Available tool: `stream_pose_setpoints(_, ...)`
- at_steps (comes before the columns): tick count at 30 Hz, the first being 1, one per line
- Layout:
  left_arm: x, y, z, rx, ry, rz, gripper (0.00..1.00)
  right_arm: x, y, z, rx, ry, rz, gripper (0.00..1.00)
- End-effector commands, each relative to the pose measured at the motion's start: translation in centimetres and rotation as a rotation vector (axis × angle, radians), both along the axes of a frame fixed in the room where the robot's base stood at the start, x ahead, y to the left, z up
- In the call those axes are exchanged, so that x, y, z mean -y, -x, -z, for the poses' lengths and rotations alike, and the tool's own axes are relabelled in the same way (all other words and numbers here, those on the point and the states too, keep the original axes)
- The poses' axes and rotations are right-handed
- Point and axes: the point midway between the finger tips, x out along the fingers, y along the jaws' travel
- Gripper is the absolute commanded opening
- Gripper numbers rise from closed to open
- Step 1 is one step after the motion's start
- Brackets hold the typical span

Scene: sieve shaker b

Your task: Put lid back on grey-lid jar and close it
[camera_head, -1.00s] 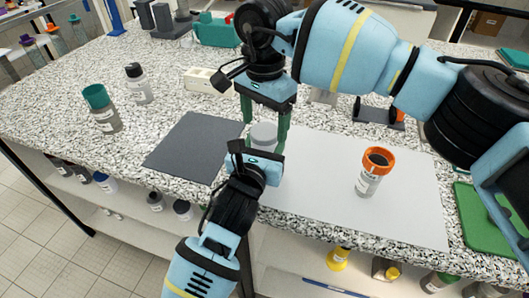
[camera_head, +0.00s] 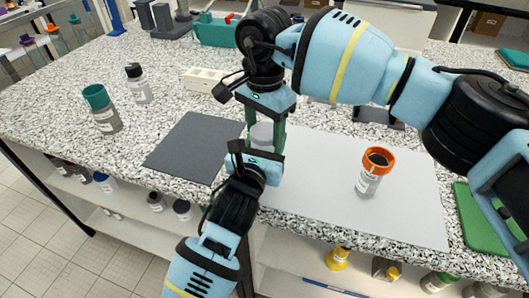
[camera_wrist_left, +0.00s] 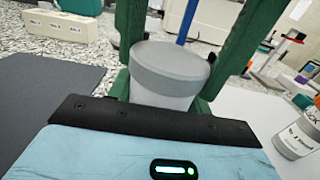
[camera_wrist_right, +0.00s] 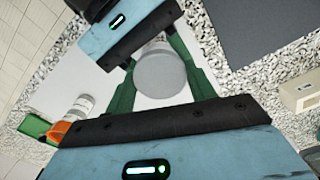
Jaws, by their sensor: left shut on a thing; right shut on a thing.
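The grey-lid jar, a pale jar (camera_wrist_left: 165,95) with a grey lid (camera_wrist_left: 172,60) on its top, stands upright between my grippers near the bench's front. The jar is partly hidden in the head view (camera_head: 262,137). My left gripper (camera_head: 262,158) comes in from the front and is shut on the jar's body. My right gripper (camera_head: 265,128) points down from above and is shut on the lid, one green finger on each side. The lid's round top faces my right wrist view (camera_wrist_right: 160,75). Whether the jar's base touches the bench is hidden.
An orange-rimmed jar (camera_head: 370,178) stands on the light mat (camera_head: 410,200), right of my grippers. A dark mat (camera_head: 180,150) lies empty to the left. A teal-lid jar (camera_head: 102,112) and a black-cap bottle (camera_head: 138,85) stand farther left. A white block (camera_head: 203,80) lies behind.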

Motion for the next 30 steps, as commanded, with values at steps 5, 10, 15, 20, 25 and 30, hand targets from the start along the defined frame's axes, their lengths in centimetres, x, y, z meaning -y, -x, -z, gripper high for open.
stream_pose_setpoints(5, 0.01, 0.00, 0.03, -0.001, 0.000, 0.000, 0.00, 0.00, -0.03, -0.01, 0.001, -0.001, 0.149, 0.27)
stream_pose_setpoints(10, 0.01, 0.01, 0.03, -0.001, 0.000, 0.000, 0.00, 0.00, -0.03, -0.01, 0.001, -0.001, 0.267, 0.27)
stream_pose_setpoints(15, 0.01, 0.01, 0.03, -0.001, 0.000, 0.000, 0.00, 0.00, -0.04, -0.02, 0.001, -0.001, 0.277, 0.27)
stream_pose_setpoints(20, 0.01, 0.01, 0.02, 0.000, 0.000, 0.000, 0.00, 0.00, -0.04, -0.02, 0.001, -0.001, 0.276, 0.60)
stream_pose_setpoints(25, -0.01, 0.00, 0.02, 0.000, 0.000, 0.000, 0.00, -0.01, -0.02, -0.01, 0.001, -0.001, 0.275, 0.76)
stream_pose_setpoints(30, -0.06, -0.03, 0.02, -0.001, 0.000, -0.001, 0.00, -0.01, 0.02, -0.02, -0.001, 0.001, 0.274, 0.76)
